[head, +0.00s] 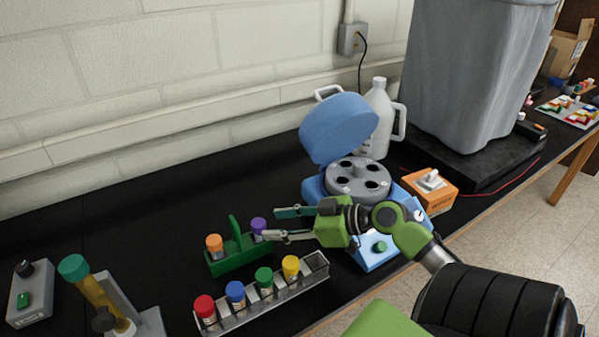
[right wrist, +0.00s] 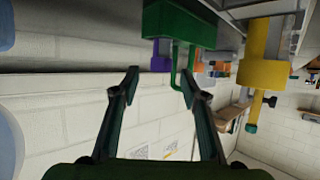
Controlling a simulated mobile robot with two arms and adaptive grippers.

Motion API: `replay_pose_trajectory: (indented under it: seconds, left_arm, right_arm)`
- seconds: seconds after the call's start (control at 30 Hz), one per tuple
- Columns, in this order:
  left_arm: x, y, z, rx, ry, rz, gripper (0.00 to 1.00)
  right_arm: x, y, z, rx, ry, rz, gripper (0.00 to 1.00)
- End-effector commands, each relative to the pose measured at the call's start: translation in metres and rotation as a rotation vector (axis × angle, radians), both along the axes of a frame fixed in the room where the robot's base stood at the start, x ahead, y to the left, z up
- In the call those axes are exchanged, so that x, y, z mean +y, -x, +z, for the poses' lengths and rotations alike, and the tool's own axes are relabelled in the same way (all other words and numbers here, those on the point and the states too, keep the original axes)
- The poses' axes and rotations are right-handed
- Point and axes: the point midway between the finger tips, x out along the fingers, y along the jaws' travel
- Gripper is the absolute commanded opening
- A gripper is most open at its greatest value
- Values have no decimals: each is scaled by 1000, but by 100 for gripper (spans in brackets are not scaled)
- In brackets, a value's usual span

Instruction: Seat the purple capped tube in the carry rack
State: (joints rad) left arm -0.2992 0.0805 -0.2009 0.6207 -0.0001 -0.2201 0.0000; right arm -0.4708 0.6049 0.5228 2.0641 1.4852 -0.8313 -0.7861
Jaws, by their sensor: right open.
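The green carry rack (head: 232,262) stands on the black bench with its upright handle (head: 235,228) in the middle. The purple capped tube (head: 259,225) stands upright at the rack's right end; a finger hides part of its lower body. An orange capped tube (head: 214,243) stands at the left end. My right gripper (head: 270,224) is open and empty, its fingertips just right of the purple cap. The right wrist view shows the rack (right wrist: 180,20) upside down and the purple cap (right wrist: 160,58) beyond the open fingers (right wrist: 160,86). My left gripper is not in view.
A metal rack (head: 262,306) with red, blue, green and yellow capped tubes lies in front; its right end is empty. A blue centrifuge (head: 340,130) with raised lid stands behind my right arm. A yellow tube (head: 88,290) leans on a stand at left. The bench behind the carry rack is clear.

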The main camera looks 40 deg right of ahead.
Motion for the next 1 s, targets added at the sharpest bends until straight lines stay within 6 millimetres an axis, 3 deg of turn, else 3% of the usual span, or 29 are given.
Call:
replay_pose_trajectory:
  seconds: [0.2,0.4,1.0]
  left_arm:
    - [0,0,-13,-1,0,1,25]
    - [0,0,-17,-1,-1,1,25]
    - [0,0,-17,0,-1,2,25]
  right_arm:
    - [-16,33,12,1,2,0,41]
    - [-24,48,22,-1,0,0,41]
    - [-26,52,25,-1,0,1,41]
